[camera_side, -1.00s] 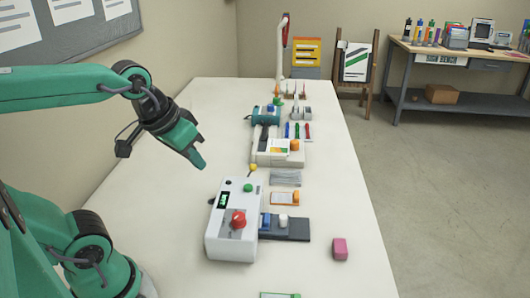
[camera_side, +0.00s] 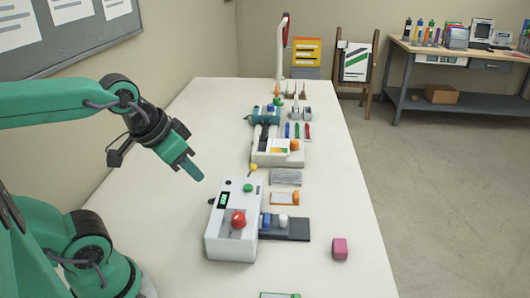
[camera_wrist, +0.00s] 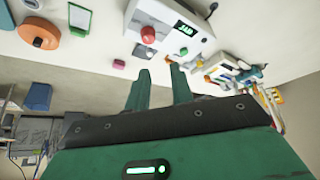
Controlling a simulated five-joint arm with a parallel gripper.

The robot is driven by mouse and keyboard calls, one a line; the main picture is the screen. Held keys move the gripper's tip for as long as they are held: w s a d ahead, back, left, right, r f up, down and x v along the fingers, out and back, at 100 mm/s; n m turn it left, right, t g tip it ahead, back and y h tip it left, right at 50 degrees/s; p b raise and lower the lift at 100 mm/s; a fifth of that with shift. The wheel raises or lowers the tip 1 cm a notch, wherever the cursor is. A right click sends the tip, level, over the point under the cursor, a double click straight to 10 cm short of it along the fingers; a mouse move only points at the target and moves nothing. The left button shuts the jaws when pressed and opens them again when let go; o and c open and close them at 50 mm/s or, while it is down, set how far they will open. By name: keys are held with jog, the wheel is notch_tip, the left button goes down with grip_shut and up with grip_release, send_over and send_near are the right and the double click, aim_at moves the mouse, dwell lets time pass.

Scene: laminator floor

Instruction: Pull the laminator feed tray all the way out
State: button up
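The laminator is a white box (camera_side: 234,240) with a red knob, a green button and a lit display. Its dark grey feed tray (camera_side: 298,230) sticks out on the right side, carrying a blue block (camera_side: 265,221) and a white knob (camera_side: 283,220). My gripper (camera_side: 197,174) hangs above and behind the laminator, to its left in the side view, apart from the tray. In the wrist view my gripper (camera_wrist: 160,76) has its two fingers apart with nothing between them.
A pink block (camera_side: 340,248) lies right of the tray near the table edge. An orange-edged card (camera_side: 285,198) and a grey stack (camera_side: 286,177) lie behind the tray. Another machine (camera_side: 277,153) stands further back. The white table (camera_side: 180,240) is clear left of the laminator.

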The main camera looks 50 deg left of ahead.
jog(key=o, duration=0.3)
jog(key=shift+w, duration=0.1)
jog(key=shift+o, duration=0.2)
jog(key=m+g, duration=0.6)
jog(key=m, duration=0.1)
send_over(284, 216)
jog(key=f, duration=1.3)
jog(key=shift+s+f, duration=0.15)
jog(key=shift+s, duration=0.1)
jog(key=shift+w+f, duration=0.15)
jog(key=shift+f, duration=0.1)
jog(key=shift+f, duration=0.15)
jog(key=shift+f, duration=3.75)
grip_shut()
